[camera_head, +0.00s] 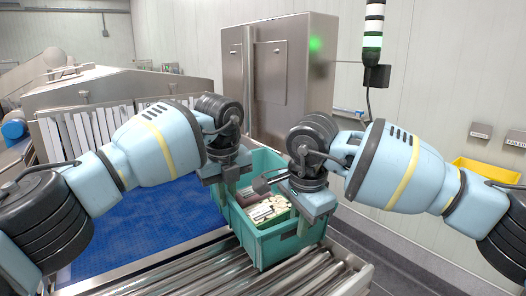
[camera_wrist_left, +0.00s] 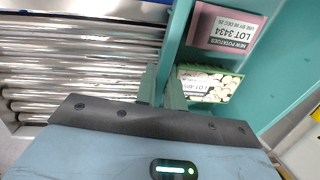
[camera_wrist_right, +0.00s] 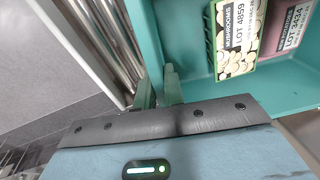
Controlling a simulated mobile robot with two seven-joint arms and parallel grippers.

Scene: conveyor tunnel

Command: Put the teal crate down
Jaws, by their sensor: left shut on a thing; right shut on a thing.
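The teal crate (camera_head: 285,248) is upright in the head view, between my two arms and over the metal rollers. I cannot tell whether its base touches them. My left gripper (camera_head: 229,192) is shut on its left wall; the fingers straddle that wall in the left wrist view (camera_wrist_left: 163,88). My right gripper (camera_head: 303,224) is shut on its right wall, as the right wrist view (camera_wrist_right: 158,90) also shows. Inside are a mushroom pack (camera_wrist_right: 238,40) and a pink-labelled potato pack (camera_wrist_left: 224,28). The right gripper hides part of the crate's inside.
The roller conveyor (camera_head: 190,272) runs across the front, with a side rail at its right end. A blue belt (camera_head: 130,225) lies behind it at left. A steel cabinet (camera_head: 280,80) stands behind. A yellow bin (camera_head: 485,170) is at right. Grey floor shows right of the rollers.

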